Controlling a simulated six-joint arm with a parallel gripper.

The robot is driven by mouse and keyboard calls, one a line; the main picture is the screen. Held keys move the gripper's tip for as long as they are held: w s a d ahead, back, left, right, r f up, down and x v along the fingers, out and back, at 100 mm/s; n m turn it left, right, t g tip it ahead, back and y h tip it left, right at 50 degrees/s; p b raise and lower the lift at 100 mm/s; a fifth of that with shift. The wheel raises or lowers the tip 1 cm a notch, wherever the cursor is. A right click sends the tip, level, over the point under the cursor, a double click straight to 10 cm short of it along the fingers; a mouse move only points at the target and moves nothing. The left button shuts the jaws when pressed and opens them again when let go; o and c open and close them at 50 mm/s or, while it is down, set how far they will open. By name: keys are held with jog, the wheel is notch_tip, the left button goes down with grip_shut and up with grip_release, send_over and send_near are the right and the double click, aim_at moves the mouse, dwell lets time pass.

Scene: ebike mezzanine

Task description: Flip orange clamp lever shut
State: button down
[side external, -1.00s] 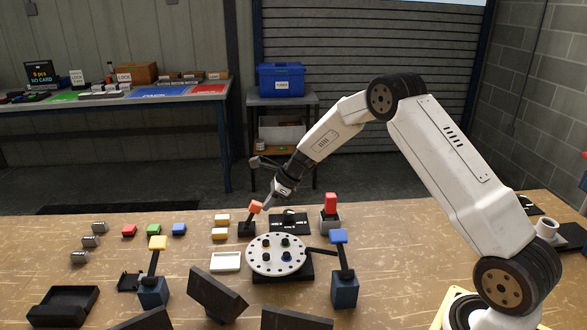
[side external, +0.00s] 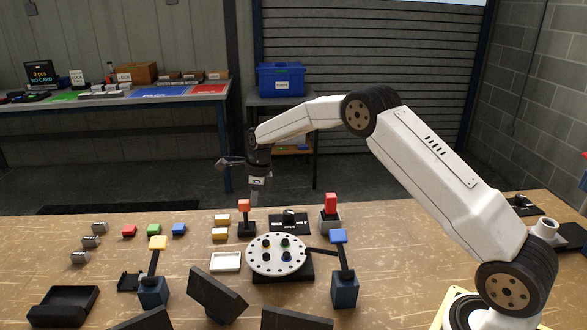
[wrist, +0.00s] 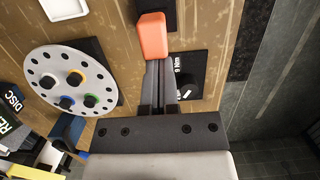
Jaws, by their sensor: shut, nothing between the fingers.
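The orange clamp lever (side external: 244,204) stands about upright on its black base at the back of the table, left of the black plate. In the wrist view, its orange block (wrist: 152,37) shows just beyond my fingertips. My gripper (side external: 256,202) is shut and empty, pointing down just right of the orange block. In the wrist view, the fingers (wrist: 158,68) lie together below the block; I cannot tell whether they touch it. The lever's stem is mostly hidden in the wrist view.
A white disc with holes (side external: 258,267) sits in front of the lever. A black plate (side external: 302,224) and a red-topped post (side external: 331,204) are to the right. Yellow (side external: 158,242) and blue (side external: 338,236) levers flank the disc.

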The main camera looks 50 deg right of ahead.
aim_at(245, 201)
jog(key=shift+w+a+r+h, duration=0.1)
jog(key=shift+w+a+h, duration=0.2)
jog(key=shift+w+a, duration=0.1)
jog(key=shift+w+a+r, duration=0.1)
jog(key=shift+w+a, duration=0.3)
jog(key=shift+r, duration=0.25)
jog(key=shift+r, duration=0.5)
jog(key=shift+s+d+r, duration=0.1)
jog(key=shift+r, duration=0.05)
notch_tip(245, 201, up, 11)
jog(key=shift+s+d+r, duration=0.2)
jog(key=shift+s+d, duration=0.1)
dwell(0.7)
